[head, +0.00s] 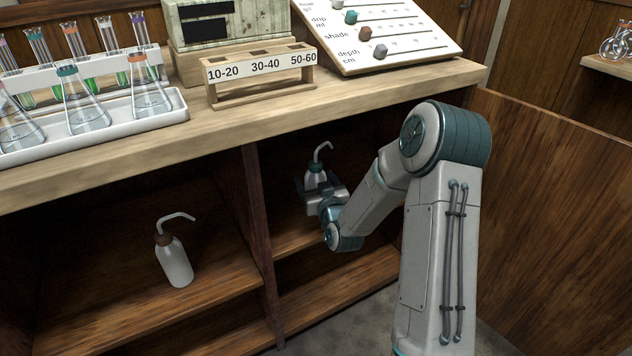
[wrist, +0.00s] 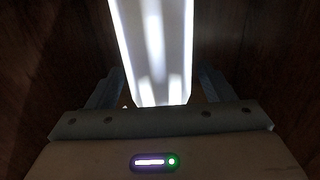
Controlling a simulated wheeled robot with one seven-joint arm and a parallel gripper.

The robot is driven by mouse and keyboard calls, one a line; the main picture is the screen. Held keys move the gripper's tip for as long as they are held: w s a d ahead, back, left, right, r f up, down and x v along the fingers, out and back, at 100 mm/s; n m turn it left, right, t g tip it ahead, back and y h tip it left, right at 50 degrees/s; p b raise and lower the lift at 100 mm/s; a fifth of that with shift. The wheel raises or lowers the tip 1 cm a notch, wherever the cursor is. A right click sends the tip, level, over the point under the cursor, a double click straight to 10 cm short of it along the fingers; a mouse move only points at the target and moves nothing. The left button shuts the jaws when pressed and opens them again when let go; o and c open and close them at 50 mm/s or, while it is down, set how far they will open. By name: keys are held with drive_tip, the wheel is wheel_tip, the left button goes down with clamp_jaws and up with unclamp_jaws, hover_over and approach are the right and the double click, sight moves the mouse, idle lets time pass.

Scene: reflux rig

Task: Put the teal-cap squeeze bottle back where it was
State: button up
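The teal-cap squeeze bottle (head: 314,181) is upright in the right-hand compartment under the worktop, its bent spout pointing up. My gripper (head: 322,191) is around its body, one finger on each side, and hides the lower part. I cannot tell whether its base touches the shelf.
A brown-cap squeeze bottle (head: 174,262) stands in the left compartment, beyond a wooden divider (head: 257,220). The worktop (head: 400,92) hangs above my arm. It carries a flask tray (head: 100,122), a labelled wooden rack (head: 262,92) and a slider panel (head: 385,35).

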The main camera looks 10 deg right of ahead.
drive_tip(key=shift+r, duration=0.15)
drive_tip(key=shift+s+p, duration=0.25)
drive_tip(key=shift+p, duration=0.1)
drive_tip(key=s+r+g, duration=0.2)
drive_tip(key=s+g, duration=0.3)
drive_tip(key=s, duration=0.7)
drive_tip(key=s+r+g+h+p, duration=0.1)
drive_tip(key=s+r+g, duration=0.2)
drive_tip(key=s, duration=0.9)
drive_tip(key=s+r+m+g+h, duration=0.1)
drive_tip(key=s+r+g, duration=0.2)
drive_tip(key=s+g, duration=0.5)
drive_tip(key=s, duration=0.4)
drive_tip(key=shift+a+g+p, duration=0.15)
drive_tip(key=shift+g+p, duration=0.15)
drive_tip(key=shift+p, duration=0.05)
